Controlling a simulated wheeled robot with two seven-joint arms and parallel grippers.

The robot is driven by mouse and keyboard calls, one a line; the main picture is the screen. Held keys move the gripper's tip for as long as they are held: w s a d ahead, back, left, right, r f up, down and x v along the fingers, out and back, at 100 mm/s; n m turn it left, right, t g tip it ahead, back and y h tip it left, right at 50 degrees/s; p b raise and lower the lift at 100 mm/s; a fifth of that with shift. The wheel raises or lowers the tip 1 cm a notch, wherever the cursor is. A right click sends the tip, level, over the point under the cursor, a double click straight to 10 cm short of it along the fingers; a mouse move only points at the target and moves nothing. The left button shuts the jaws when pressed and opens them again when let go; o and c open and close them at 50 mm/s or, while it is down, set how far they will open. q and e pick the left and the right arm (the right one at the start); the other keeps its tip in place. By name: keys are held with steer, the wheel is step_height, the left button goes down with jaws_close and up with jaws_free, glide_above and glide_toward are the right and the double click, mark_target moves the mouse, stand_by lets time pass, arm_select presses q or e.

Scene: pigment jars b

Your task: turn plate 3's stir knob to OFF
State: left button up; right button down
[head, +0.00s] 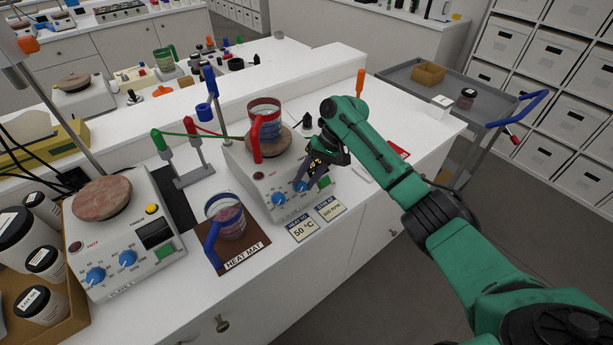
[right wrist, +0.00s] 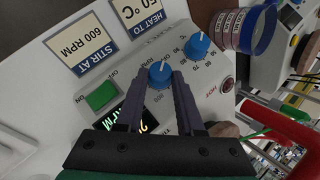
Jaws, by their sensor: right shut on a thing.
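My left gripper is out of view.
Cards reading HEAT TO 50 °C (head: 304,229) and STIR AT 600 RPM (head: 329,208) lie in front. A jar with a blue handle (head: 229,219) stands on the heat mat (head: 254,245). Another hot plate (head: 122,240) is at left, with a red-green stand (head: 191,160) between.

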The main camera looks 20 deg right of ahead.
stand_by(0.4)
steer(key=c, duration=0.5)
jaws_free()
steer(key=b+v, duration=0.3)
steer(key=v, duration=1.1)
steer(key=shift+r, duration=0.25)
